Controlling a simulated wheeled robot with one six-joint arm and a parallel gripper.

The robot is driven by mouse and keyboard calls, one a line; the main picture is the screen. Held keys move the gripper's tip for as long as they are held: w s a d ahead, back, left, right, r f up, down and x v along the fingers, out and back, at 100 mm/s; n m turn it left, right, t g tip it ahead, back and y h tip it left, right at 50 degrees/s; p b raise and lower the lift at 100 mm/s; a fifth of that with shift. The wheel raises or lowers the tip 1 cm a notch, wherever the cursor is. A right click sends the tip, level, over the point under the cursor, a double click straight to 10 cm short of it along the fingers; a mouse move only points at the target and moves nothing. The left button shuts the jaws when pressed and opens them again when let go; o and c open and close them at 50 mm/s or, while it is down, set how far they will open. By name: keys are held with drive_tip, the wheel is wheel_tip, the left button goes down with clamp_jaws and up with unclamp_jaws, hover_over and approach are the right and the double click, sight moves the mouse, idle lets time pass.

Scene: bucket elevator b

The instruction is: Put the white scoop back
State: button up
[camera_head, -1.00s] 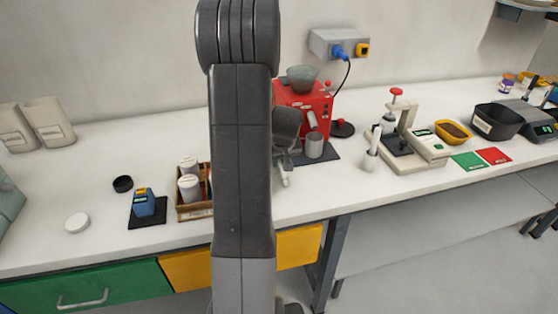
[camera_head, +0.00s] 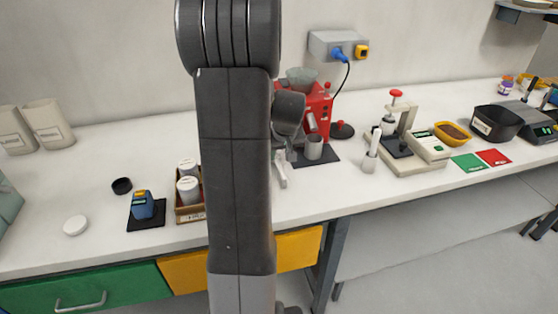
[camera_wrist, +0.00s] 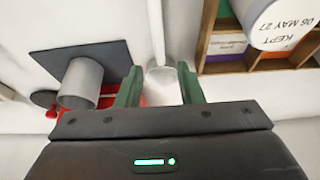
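The white scoop (camera_wrist: 157,40) is in the wrist view, its handle running up the picture and its cup end between the two green fingers of my gripper (camera_wrist: 162,90). Both fingers appear to be against the sides of the cup end, with no clear gap. In the head view the scoop (camera_head: 281,175) shows as a small white piece just right of my arm, over the worktop. The gripper is mostly hidden there behind my arm. Whether the scoop touches the worktop cannot be told.
A divided wooden box (camera_head: 190,216) with white jars (camera_head: 188,188) stands left of my arm. A red machine (camera_head: 318,100) with a grey cup (camera_head: 314,147) on a dark mat is close on the right. A press (camera_head: 398,135) stands farther right.

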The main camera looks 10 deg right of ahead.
drive_tip(key=v, duration=0.5)
drive_tip(key=shift+s+r, duration=0.1)
drive_tip(key=shift+r, duration=0.25)
drive_tip(key=x, duration=1.2)
drive_tip(key=shift+f, duration=0.2)
drive_tip(key=shift+r, duration=1.65)
